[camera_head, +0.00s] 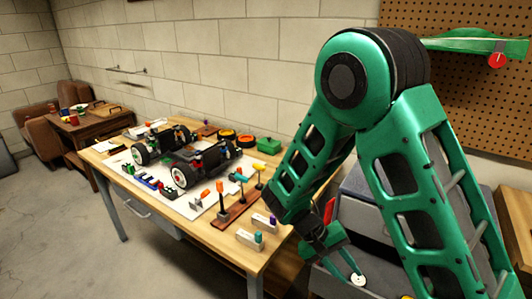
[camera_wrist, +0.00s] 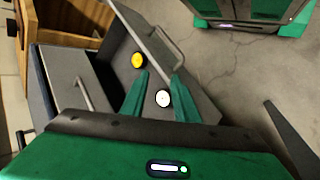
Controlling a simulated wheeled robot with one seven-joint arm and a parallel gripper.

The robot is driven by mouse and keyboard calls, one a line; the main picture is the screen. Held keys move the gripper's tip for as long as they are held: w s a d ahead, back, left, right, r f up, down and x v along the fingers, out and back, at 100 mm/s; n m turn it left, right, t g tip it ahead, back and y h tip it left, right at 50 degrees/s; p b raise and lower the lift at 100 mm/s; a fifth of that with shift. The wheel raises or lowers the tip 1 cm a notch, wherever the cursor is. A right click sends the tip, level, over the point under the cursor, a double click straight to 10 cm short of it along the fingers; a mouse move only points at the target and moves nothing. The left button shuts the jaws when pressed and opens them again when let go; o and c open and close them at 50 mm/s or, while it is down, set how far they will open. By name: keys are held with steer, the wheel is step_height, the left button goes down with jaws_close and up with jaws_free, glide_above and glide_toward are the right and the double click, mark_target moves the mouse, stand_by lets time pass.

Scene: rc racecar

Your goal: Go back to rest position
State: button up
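My gripper (camera_wrist: 162,76) is open, with its two green fingers apart over an open grey drawer (camera_wrist: 205,105) in the wrist view. A white disc (camera_wrist: 163,98) shows between the fingers and appears to lie in the drawer below, apart from both fingers. A yellow disc (camera_wrist: 138,60) lies farther along the drawer. In the head view my gripper (camera_head: 345,262) hangs low at the right of the workbench, close to the white disc (camera_head: 358,280). My green arm is bent over the grey drawer cabinet (camera_head: 365,205) and hides part of it.
A pegboard (camera_head: 470,90) is on the wall behind. Open floor (camera_head: 50,220) lies at the left.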

steer(key=s+d+r+t+y, duration=0.1)
steer(key=d+r+t+y, duration=0.25)
steer(key=r, duration=0.75)
steer(key=s+d+r+t+y, duration=0.2)
steer(key=d+r+t+y, duration=0.15)
steer(key=r, duration=0.65)
steer(key=s+d+m+g, duration=0.2)
steer(key=s+d, duration=0.3)
steer(key=s, duration=0.3)
steer(key=s+d+f+m+g, duration=0.1)
steer(key=s+d+m+g, duration=0.1)
steer(key=s+d+m, duration=0.2)
steer(key=s+d, duration=0.2)
steer(key=s, duration=0.2)
steer(key=shift+s+d+f+g+y, duration=0.15)
steer(key=shift+s+d+g+y, duration=0.15)
steer(key=shift+g+y, duration=0.1)
steer(key=shift+w, duration=0.1)
steer(key=shift+w+f, duration=0.25)
steer(key=shift+w, duration=0.35)
stand_by(1.2)
